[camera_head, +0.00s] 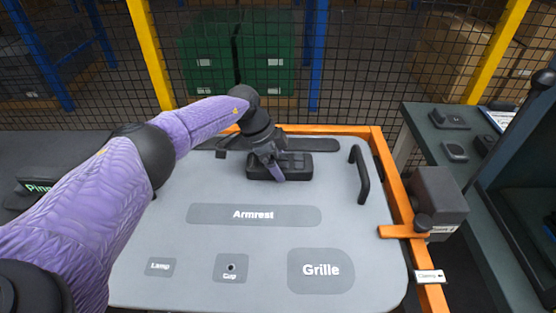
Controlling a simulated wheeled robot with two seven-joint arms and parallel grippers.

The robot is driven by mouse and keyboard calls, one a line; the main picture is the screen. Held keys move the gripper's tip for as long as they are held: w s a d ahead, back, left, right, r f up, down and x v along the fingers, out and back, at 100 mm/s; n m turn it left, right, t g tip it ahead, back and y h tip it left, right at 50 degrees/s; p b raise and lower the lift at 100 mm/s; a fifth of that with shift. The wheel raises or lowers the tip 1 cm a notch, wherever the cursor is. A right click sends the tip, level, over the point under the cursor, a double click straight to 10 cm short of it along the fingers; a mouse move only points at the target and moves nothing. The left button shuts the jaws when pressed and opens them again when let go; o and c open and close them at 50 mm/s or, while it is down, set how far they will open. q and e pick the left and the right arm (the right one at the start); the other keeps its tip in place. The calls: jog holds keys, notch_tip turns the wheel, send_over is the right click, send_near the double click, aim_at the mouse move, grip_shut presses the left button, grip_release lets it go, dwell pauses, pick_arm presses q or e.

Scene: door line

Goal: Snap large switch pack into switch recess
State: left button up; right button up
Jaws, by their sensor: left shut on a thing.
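The large switch pack (296,166) is a dark oblong block near the far side of the grey door panel (170,238). My left gripper (270,170) reaches in from the left and is shut on the switch pack from above. A long dark recess (325,145) shows in the panel just behind the pack; I take it for the switch recess. The gripper and pack hide part of it. I cannot tell whether the pack is seated or held just above the panel. My right gripper is not in view.
A black pull handle (360,175) stands up right of the pack. An orange frame (390,180) with a clamp (405,231) edges the panel. Dark areas labelled Armrest (253,215), Lamp, Cup and Grille (320,270) lie nearer. A side bench (450,140) holds small dark parts.

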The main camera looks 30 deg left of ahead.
pick_arm(q)
jog(key=o, duration=1.1)
jog(key=p+v, duration=0.3)
jog(key=v, duration=0.6)
jog(key=shift+a+r, duration=0.1)
jog(key=shift+r, duration=0.1)
jog(key=shift+s+r, duration=0.1)
jog(key=shift+r, duration=0.05)
